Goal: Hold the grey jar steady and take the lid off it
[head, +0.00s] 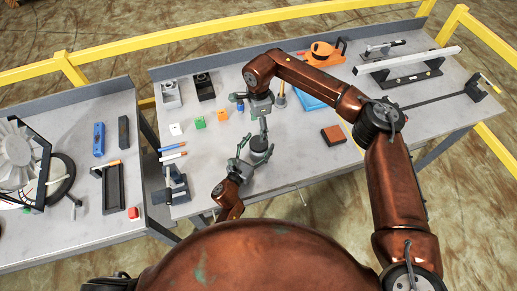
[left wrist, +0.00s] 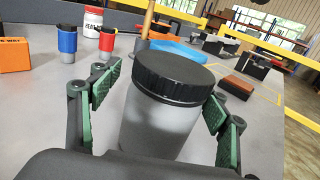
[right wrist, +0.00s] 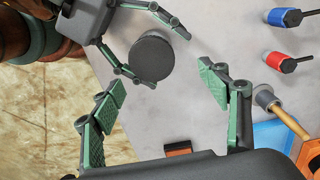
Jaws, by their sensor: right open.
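The grey jar (left wrist: 155,125) stands upright on the table with its black ribbed lid (left wrist: 173,75) on. The lid also shows in the head view (head: 259,143) and from above in the right wrist view (right wrist: 151,56). My left gripper (head: 255,154) is open, with its green-padded fingers on either side of the jar and small gaps visible in the left wrist view. My right gripper (head: 264,130) is open and empty, pointing down above the jar. In the right wrist view its fingers (right wrist: 163,82) are spread, with the lid beyond the fingertips.
Blue (left wrist: 67,42) and red (left wrist: 106,42) small tools stand behind the jar. A dark vise-like fixture (head: 177,186) sits at the table's left end.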

